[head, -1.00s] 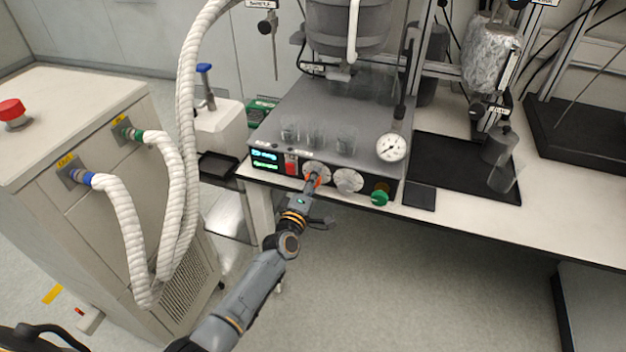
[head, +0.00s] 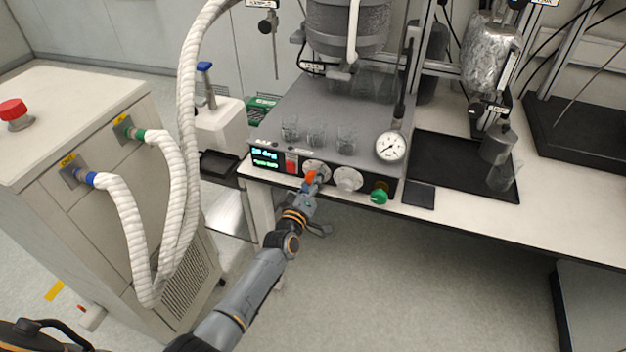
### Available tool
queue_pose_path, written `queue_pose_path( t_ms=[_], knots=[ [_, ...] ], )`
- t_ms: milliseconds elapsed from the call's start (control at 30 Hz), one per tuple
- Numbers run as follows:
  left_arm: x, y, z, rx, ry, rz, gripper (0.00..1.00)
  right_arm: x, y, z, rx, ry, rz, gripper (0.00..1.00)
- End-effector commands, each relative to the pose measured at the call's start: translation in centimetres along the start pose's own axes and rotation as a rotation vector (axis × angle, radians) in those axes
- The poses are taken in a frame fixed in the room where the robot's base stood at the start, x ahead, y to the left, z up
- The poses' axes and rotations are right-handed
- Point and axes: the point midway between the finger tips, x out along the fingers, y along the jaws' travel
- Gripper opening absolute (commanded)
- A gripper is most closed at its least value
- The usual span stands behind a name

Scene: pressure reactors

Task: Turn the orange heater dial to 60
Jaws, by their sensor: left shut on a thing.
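The orange heater dial (head: 310,176) is on the front panel of the grey hotplate unit (head: 315,110), set on a round light scale plate (head: 317,167). My left gripper (head: 309,182) is shut on the dial from the front and hides part of it. The display (head: 265,158) left of the dial shows a blue line ending in "deg" and a green line below. Its digits are too small to read surely. My right gripper is not in view.
A red switch (head: 291,162) sits left of the dial. A second round scale (head: 348,179) and a green knob (head: 379,196) lie to its right. Glass beakers (head: 317,136) and a pressure gauge (head: 391,146) stand above. The floor in front is clear.

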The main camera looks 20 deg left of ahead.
Motion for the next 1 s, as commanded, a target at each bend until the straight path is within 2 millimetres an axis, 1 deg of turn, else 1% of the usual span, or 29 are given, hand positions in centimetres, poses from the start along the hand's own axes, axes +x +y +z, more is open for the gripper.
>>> queue_pose_path(
  t_ms=[267, 300, 367, 400, 433, 767, 867, 967, 1000],
  knots=[
    [-0.1, -0.1, 0.2, -0.001, -0.005, -0.003, 0.09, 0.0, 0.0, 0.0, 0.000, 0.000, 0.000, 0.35],
    [-0.1, -0.1, 0.2, -0.001, -0.005, -0.003, 0.42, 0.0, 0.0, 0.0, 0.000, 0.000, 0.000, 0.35],
    [-0.1, -0.1, 0.2, -0.001, -0.005, -0.003, 0.54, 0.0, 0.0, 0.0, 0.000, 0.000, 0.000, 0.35],
    [-0.1, -0.1, 0.2, -0.002, -0.004, -0.003, 0.62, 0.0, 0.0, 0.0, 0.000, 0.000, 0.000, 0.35],
    [-0.1, -0.1, 0.2, -0.002, -0.004, -0.003, 0.64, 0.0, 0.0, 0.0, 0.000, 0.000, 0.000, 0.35],
    [-0.2, -0.1, 0.1, -0.002, -0.002, -0.001, 0.64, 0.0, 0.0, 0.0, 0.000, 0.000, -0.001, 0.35],
    [-0.9, -0.1, 0.1, -0.003, -0.002, -0.002, 0.64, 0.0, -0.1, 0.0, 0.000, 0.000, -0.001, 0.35],
    [-2.3, -0.1, 0.1, -0.004, -0.002, -0.002, 0.64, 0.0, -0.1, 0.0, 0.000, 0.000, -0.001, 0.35],
    [-3.0, -0.1, 0.1, -0.004, -0.002, -0.003, 0.64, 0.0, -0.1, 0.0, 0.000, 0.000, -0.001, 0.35]
  ],
)
